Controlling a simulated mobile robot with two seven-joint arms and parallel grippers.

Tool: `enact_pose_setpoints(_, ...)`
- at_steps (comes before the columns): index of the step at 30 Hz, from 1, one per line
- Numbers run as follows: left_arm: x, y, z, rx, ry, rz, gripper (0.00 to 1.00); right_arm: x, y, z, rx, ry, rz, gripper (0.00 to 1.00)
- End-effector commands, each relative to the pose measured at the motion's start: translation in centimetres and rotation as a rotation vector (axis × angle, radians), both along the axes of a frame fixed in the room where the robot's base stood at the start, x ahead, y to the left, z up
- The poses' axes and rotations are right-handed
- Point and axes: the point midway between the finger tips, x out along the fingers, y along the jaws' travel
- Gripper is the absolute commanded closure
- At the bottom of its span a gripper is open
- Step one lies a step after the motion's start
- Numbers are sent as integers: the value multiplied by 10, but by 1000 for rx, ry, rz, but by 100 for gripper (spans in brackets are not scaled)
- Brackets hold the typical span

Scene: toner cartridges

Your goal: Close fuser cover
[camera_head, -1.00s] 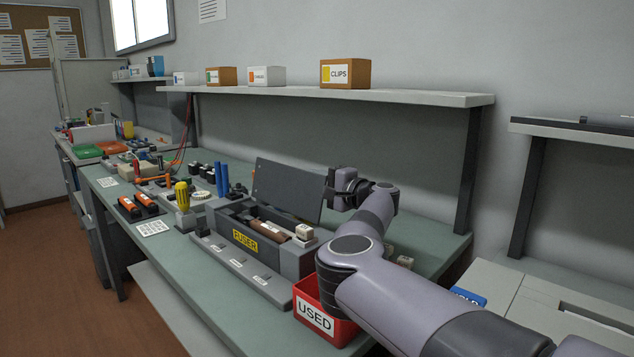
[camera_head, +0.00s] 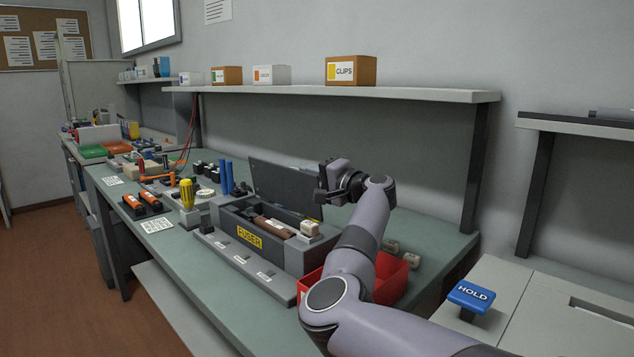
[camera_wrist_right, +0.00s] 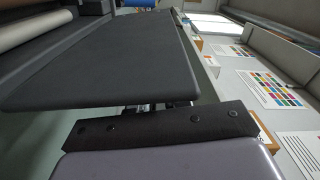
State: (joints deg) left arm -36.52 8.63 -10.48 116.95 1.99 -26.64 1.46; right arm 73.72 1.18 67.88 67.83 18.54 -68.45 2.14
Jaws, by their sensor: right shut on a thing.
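The fuser unit (camera_head: 285,254) is a grey box with a yellow FUSER label (camera_head: 249,238) on the bench. Its dark grey cover (camera_head: 285,187) stands raised at the back, so the inside shows, with a brown roller (camera_head: 270,222) and a pale block (camera_head: 310,228). My right gripper (camera_head: 321,195) is shut on the cover's right edge. In the right wrist view the cover (camera_wrist_right: 110,65) stretches away from the gripper (camera_wrist_right: 165,108) as a dark flat panel. The fingertips are mostly hidden there. My left gripper is not in view.
A red bin (camera_head: 392,280) stands at the box's right, partly behind my arm. A yellow screwdriver (camera_head: 186,194) and blue cylinders (camera_head: 226,177) stand left of the box. A shelf (camera_head: 420,95) runs above. A blue HOLD sign (camera_head: 471,295) is at right.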

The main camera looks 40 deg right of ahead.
Motion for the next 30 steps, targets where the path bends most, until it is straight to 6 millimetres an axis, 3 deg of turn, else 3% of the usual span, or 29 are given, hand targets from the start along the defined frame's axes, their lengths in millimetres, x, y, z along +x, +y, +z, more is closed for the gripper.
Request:
enact_pose_setpoints(5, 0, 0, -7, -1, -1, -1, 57, -1, 12, -3, -111, -3, 3, 100)
enact_pose_setpoints(28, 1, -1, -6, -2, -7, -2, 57, -2, 24, 2, -105, -8, 3, 100)
enact_pose_setpoints(29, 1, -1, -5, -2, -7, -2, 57, -2, 24, 2, -105, -8, 3, 80)
enact_pose_setpoints(30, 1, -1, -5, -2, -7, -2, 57, -2, 24, 2, -105, -8, 3, 67)
